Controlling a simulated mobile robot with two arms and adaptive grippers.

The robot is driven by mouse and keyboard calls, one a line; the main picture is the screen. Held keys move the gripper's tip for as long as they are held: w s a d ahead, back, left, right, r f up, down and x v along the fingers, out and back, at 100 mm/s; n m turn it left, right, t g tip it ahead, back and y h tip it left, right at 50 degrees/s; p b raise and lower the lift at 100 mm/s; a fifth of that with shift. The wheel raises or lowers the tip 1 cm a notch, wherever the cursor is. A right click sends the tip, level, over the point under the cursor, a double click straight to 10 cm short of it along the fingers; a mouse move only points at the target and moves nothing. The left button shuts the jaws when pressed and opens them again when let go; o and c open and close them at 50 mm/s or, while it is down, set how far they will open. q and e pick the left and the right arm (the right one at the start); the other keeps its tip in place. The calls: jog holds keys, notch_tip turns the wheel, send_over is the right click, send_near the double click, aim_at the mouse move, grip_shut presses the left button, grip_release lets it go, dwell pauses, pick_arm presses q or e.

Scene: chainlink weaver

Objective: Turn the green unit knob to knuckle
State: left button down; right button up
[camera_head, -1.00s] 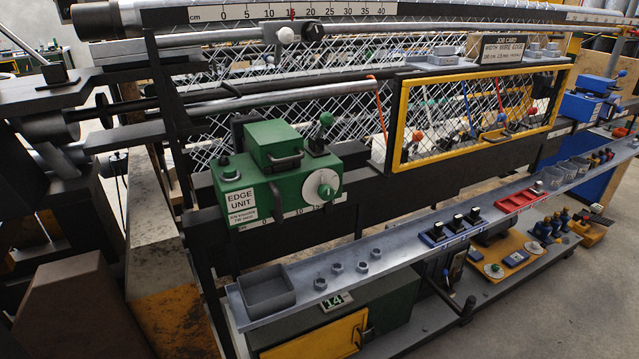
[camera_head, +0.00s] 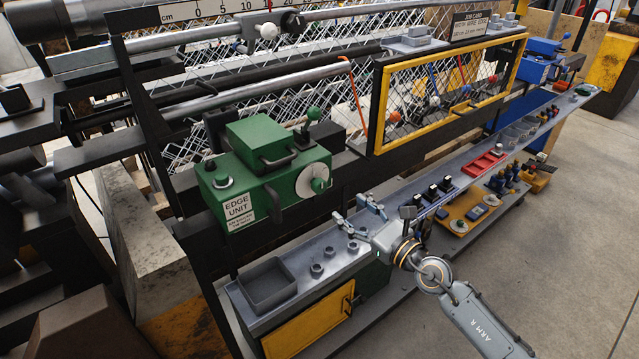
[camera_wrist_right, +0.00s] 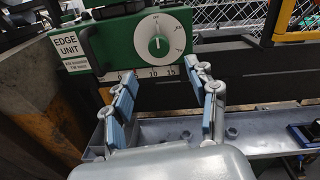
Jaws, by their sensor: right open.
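The green edge unit (camera_head: 255,175) is mounted on the machine's rail at left centre in the head view. My right gripper (camera_head: 359,217) is open and empty, below and to the right of the knob. In the right wrist view my right gripper (camera_wrist_right: 165,88) has its two fingers apart, below the knob and not touching it. My left gripper is not in view.
A grey shelf (camera_head: 335,242) with a square tray (camera_head: 268,305) and several nuts runs below the unit. A yellow-framed mesh window (camera_head: 377,112) stands to the right. A green-topped lever (camera_head: 313,115) rises beside the unit. Space between gripper and knob looks clear.

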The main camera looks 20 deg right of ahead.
aim_at(322, 189)
jog(key=x, duration=1.1)
jog(key=shift+w+a, duration=0.2)
jog(key=shift+w, duration=0.05)
jog(key=c, duration=1.2)
